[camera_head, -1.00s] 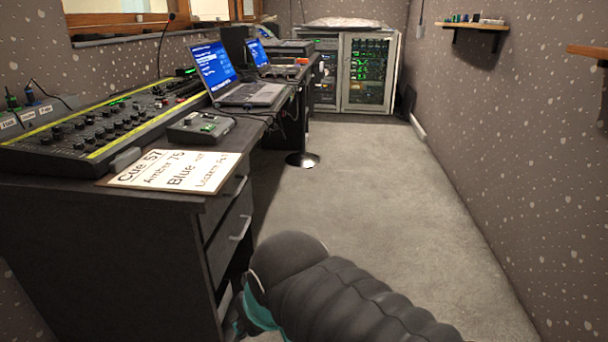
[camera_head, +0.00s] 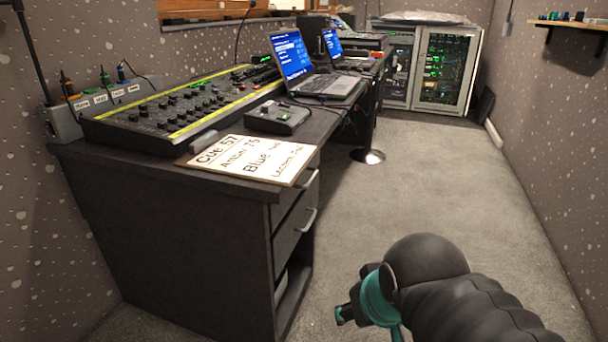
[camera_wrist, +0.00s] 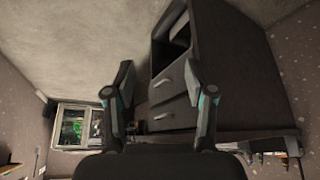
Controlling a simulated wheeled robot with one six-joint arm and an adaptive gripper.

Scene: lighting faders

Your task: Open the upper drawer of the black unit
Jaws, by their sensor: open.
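The black unit (camera_head: 170,230) is the dark desk pedestal at left in the head view. Its upper drawer (camera_head: 288,207) has a silver handle (camera_head: 309,181) and looks shut. The lower drawer (camera_head: 291,238) sits under it, also looking shut, above an open compartment. In the wrist view the unit appears upside down, with the upper drawer's handle (camera_wrist: 163,116) below the lower one (camera_wrist: 164,83). My gripper (camera_head: 343,314) is to the right of the unit, lower than the drawers in the picture and apart from them. In the wrist view its fingers (camera_wrist: 158,78) are spread and empty.
A cue card (camera_head: 250,160), a lighting desk (camera_head: 180,110), a small box (camera_head: 277,117) and laptops (camera_head: 320,85) stand on top. A round dark base (camera_head: 367,156) is on the floor. The carpet (camera_head: 430,190) to the right is clear, bounded by a wall.

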